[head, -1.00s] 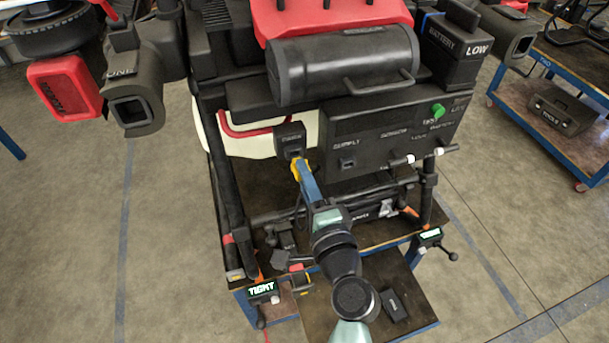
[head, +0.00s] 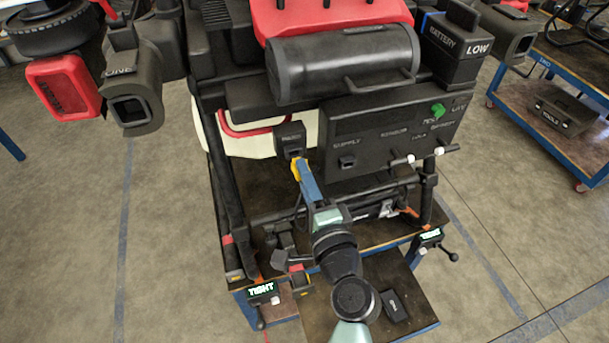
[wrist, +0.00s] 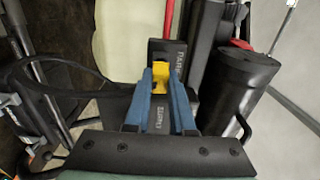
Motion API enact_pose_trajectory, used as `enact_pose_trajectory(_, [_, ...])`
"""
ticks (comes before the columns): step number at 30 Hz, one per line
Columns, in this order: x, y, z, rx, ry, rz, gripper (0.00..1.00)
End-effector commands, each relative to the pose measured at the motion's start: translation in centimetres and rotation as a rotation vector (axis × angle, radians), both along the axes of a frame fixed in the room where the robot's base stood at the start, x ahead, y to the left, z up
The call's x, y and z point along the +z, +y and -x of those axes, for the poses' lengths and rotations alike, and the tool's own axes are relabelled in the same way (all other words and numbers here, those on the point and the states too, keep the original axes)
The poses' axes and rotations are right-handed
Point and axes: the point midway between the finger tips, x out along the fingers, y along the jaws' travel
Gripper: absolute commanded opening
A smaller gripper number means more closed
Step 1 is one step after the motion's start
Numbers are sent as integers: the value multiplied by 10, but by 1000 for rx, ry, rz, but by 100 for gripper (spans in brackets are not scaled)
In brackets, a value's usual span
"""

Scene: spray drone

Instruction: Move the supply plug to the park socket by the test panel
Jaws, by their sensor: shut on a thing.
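The supply plug (wrist: 160,120), black with a yellow part, is between the blue fingers of my gripper (wrist: 161,80). My gripper is shut on it, and in the head view my gripper (head: 299,170) reaches up toward the panel's left side. The park socket (head: 291,138), a small black block, stands left of the test panel (head: 400,130). It also shows in the wrist view (wrist: 168,50). The plug's yellow end is at the socket's lower face; I cannot tell whether it is seated. The panel's supply socket (head: 347,162) looks empty.
A black cable (wrist: 60,75) loops left of the plug. A black tank (head: 343,65) hangs above the panel, and frame legs (head: 222,190) stand at both sides. Clamp handles marked TIGHT (head: 263,290) sit at the bench front. A tool trolley (head: 545,100) stands at right.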

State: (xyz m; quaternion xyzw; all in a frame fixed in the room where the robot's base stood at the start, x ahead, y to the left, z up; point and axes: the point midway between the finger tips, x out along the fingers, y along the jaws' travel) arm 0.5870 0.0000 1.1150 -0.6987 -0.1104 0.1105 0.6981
Motion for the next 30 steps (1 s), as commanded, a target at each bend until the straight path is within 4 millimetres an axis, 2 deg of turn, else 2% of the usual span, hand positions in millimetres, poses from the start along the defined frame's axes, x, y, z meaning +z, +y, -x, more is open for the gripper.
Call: enact_pose_trajectory(30, [0,7,-19,2,-1,-1,0])
